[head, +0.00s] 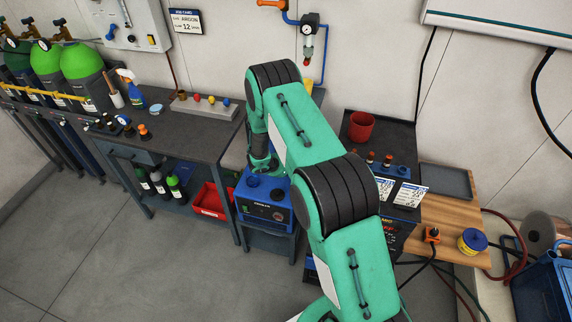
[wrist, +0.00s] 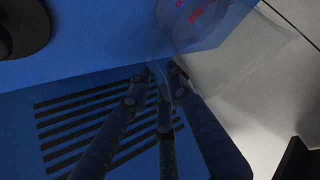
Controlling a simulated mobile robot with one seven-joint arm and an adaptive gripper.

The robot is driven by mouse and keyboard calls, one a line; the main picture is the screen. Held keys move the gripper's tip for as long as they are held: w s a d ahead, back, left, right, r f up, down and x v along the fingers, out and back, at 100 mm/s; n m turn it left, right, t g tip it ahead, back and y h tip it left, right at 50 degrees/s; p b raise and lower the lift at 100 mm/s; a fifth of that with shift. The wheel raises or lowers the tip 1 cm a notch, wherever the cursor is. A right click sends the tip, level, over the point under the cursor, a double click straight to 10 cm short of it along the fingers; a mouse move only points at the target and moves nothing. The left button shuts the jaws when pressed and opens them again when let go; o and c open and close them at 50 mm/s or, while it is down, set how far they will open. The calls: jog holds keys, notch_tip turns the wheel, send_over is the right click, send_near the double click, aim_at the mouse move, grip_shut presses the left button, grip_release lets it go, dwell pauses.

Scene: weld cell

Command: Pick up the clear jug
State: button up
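The clear jug (wrist: 205,22) shows at the top of the wrist view as a see-through body with red markings. A pale clear strip, perhaps part of its handle or wall, runs down among the fingertips. My gripper (wrist: 160,76) has its dark fingers drawn close together beside the jug, over a blue slotted surface. I cannot tell whether the fingers are closed on the jug. In the head view my gripper (head: 263,166) points down at the blue machine (head: 264,212). I cannot make out the jug there; my arm covers part of that area.
A dark workbench (head: 190,137) with small items stands to the left, above a red bin (head: 210,200). A red pot (head: 361,126) stands behind my arm on the right. A wooden table (head: 455,210) holds a dark tray (head: 447,182). The floor at front left is clear.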

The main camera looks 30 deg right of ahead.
grip_shut()
dwell(0.4)
jog(key=shift+r, duration=0.2)
jog(key=shift+r+p, duration=0.55)
jog(key=shift+r, duration=1.15)
jog(key=s+a, duration=0.2)
jog(key=s, duration=0.5)
jog(key=s+a+r+p, duration=0.1)
jog(key=s+a, duration=0.2)
jog(key=s, duration=0.4)
jog(key=shift+s+a+r+p, duration=0.15)
jog(key=shift+s+a+p, duration=0.1)
jog(key=shift+s+p, duration=0.1)
jog(key=shift+s, duration=0.1)
dwell(0.9)
